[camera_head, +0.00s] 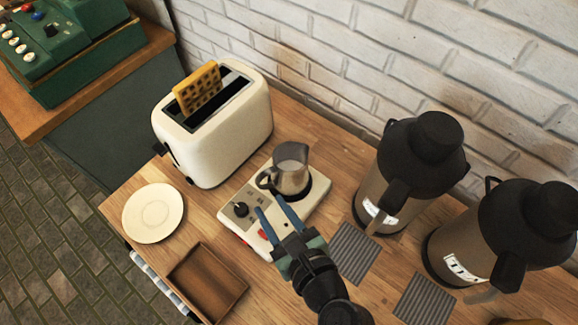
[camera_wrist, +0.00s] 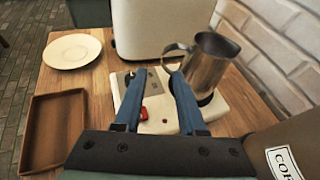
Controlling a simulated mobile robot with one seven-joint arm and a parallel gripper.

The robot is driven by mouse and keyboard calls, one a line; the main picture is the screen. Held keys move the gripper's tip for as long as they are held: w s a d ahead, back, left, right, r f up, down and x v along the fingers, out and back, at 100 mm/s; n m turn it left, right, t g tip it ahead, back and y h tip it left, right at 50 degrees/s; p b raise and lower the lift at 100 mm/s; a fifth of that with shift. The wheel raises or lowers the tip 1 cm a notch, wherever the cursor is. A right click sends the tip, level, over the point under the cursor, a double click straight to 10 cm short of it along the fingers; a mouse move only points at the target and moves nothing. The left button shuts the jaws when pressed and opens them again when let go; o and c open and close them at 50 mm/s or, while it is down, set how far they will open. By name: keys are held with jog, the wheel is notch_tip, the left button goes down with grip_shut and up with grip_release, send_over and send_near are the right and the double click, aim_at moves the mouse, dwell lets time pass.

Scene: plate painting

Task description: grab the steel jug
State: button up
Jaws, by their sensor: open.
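The steel jug (camera_head: 291,171) stands upright on the dark round plate of a small white hot plate (camera_head: 317,207). In the wrist view the jug (camera_wrist: 209,62) is just beyond and right of my fingertips, with its handle (camera_wrist: 174,55) turned left toward them. My gripper (camera_head: 267,203) is open and empty, its two blue fingers apart above the hot plate's front. In the wrist view my gripper (camera_wrist: 153,72) has its right fingertip close to the handle; I cannot tell whether they touch.
A white toaster (camera_head: 227,135) with a waffle stands behind left. A white plate (camera_head: 153,212) and brown tray (camera_head: 207,282) lie left and in front. Two coffee dispensers (camera_head: 405,165) (camera_head: 505,235) stand right, near a brick wall (camera_head: 400,60). Grey ribbed mats (camera_head: 353,252) lie before them.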

aim_at(256, 181)
jog(key=x, duration=0.6)
jog(key=shift+w+a+p, duration=0.1)
jog(key=shift+w+p, duration=0.15)
jog(key=shift+p, duration=0.1)
jog(key=shift+p+x, duration=0.5)
jog(key=shift+x, duration=2.15)
jog(key=shift+w+r, duration=0.1)
jog(key=shift+r, duration=0.05)
grip_shut()
jog(key=shift+r, duration=0.15)
